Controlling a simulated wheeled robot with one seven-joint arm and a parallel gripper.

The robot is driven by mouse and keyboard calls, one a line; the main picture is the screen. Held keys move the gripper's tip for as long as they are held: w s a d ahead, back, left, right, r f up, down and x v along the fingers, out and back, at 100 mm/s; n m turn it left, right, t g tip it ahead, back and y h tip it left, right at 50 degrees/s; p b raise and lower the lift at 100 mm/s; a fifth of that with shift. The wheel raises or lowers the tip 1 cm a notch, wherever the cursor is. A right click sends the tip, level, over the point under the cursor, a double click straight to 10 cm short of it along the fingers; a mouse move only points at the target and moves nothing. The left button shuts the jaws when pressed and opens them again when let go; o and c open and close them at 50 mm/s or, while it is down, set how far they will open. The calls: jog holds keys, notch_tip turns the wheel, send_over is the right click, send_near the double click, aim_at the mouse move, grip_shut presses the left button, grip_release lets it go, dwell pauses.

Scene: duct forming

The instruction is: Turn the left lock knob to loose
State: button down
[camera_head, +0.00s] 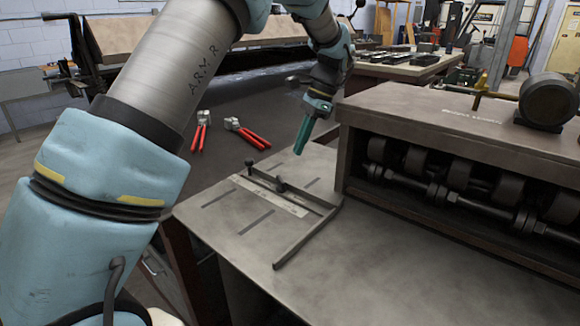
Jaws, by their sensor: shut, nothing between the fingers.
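A slotted metal plate with a guide fence (262,194) lies on the near left part of the grey bench top. A small dark knob (249,162) stands upright at the fence's left end, and I take it to be the left lock knob. A second dark knob (281,184) sits further right on the fence. Whether either knob is tight or loose cannot be told. My gripper (299,150) is shut and empty, pointing down above the bench behind the fence. It appears apart from both knobs.
A machine housing with rollers (440,130) stands right of the fence, close to my gripper. Two red-handled tools (250,138) lie on the dark surface behind. The bench front (390,270) is clear.

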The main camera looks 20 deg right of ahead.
aim_at(281, 177)
jog(key=p+x, duration=0.1)
jog(key=x, duration=0.6)
jog(key=shift+a+f, duration=0.15)
jog(key=shift+f, duration=0.05)
jog(key=shift+w+a+n+p, duration=0.2)
jog(key=shift+a+n+p, duration=0.15)
jog(key=shift+n, duration=0.25)
jog(key=shift+a+n+g, duration=0.1)
jog(key=shift+n+g, duration=0.3)
jog(key=n, duration=0.1)
jog(key=n+g+p, duration=0.1)
jog(key=n, duration=0.1)
jog(key=shift+w+a, duration=0.25)
jog(key=shift+a, duration=0.15)
